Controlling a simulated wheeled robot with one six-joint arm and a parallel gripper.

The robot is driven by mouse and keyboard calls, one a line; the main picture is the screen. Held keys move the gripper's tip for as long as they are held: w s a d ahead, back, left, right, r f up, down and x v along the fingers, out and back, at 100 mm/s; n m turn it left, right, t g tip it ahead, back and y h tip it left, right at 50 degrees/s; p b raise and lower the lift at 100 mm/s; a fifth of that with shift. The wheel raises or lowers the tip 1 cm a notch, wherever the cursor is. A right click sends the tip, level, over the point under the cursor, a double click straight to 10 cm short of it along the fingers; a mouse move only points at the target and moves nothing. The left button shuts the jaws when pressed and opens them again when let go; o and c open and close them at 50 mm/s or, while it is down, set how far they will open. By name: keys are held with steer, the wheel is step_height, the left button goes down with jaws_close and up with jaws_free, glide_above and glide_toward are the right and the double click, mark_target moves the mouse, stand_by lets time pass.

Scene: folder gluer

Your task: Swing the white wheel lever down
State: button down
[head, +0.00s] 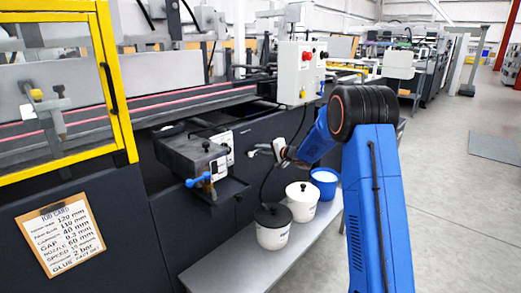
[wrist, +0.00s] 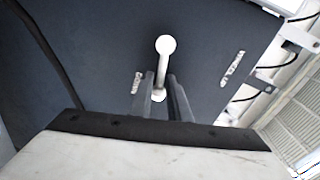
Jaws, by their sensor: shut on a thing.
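The white wheel lever (wrist: 166,47) shows in the wrist view as a round white knob on a short white shaft, standing out from the dark machine panel. My gripper (wrist: 165,80) is shut on its shaft, one dark finger on each side. The knob end lies past the fingertips. In the head view my gripper (head: 270,152) is at the front of the dark panel, and a small white end of the lever (head: 252,153) shows beside it. My arm hides part of this area.
Below the gripper, a grey shelf (head: 225,268) holds a black-lidded bucket (head: 272,232), a white-lidded bucket (head: 302,205) and a blue one (head: 324,183). A glue unit with a blue handle (head: 197,180) juts out at left. A control box (head: 298,75) stands above. Open floor lies at right.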

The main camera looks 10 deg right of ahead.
steer(key=shift+w+d+f+m, duration=0.1)
steer(key=shift+d+f+m, duration=0.1)
steer(key=shift+m, duration=0.3)
steer(key=c, duration=1.7)
jaws_free()
steer(key=v, duration=1.7)
steer(key=shift+d, duration=0.25)
